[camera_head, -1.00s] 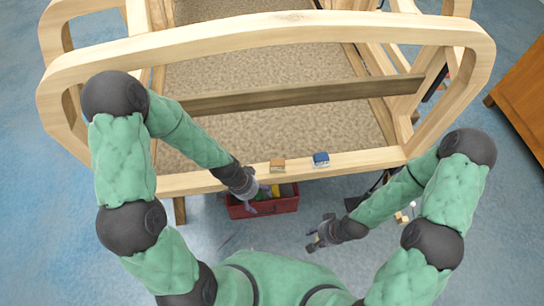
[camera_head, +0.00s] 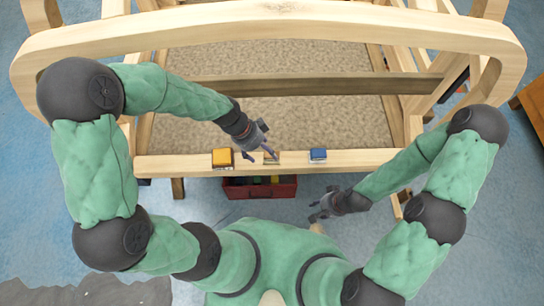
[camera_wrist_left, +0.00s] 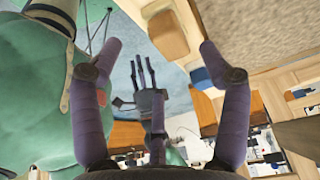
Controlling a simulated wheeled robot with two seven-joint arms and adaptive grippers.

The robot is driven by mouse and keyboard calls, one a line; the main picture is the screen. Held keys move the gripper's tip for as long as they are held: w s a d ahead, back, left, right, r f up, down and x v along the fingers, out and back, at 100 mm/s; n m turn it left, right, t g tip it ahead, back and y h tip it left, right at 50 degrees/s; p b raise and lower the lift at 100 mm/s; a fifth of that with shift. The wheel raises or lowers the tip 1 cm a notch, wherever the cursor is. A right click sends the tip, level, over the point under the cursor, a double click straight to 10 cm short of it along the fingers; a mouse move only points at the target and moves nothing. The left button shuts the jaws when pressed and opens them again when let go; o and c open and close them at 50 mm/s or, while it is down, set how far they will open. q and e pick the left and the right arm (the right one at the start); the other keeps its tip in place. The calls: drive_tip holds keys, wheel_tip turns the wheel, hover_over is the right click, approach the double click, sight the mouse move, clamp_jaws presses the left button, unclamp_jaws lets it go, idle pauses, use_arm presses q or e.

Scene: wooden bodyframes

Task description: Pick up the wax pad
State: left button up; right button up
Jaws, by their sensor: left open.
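Three small blocks lie along the near wooden beam (camera_head: 360,158) in the head view: a yellow-orange one (camera_head: 222,157), a small tan one (camera_head: 271,160) partly hidden by my left fingers, and a blue one (camera_head: 318,155). I cannot tell for sure which is the wax pad. My left gripper (camera_head: 258,156) is open and empty, just above the beam by the tan block. In the left wrist view an orange-tan block (camera_wrist_left: 168,35) shows between the spread fingers, with a blue block (camera_wrist_left: 199,78) beside the right finger. My right gripper (camera_head: 322,208) is open and empty, below the beam.
A red box (camera_head: 260,188) with coloured items stands on the floor under the beam. The large wooden frame (camera_head: 270,22) arches across the back, around a beige textured panel (camera_head: 290,58). Blue floor lies open on both sides.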

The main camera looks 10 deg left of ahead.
sight(269, 156)
use_arm(q)
drive_tip(key=shift+w+b+x, duration=0.15)
drive_tip(key=shift+b+x, duration=0.45)
drive_tip(key=shift+x, duration=1)
drive_tip(key=shift+w+b+x, duration=0.15)
drive_tip(key=shift+b+x, duration=0.45)
drive_tip(key=shift+x, duration=1)
drive_tip(key=shift+a, duration=0.1)
drive_tip(key=c, duration=1.2)
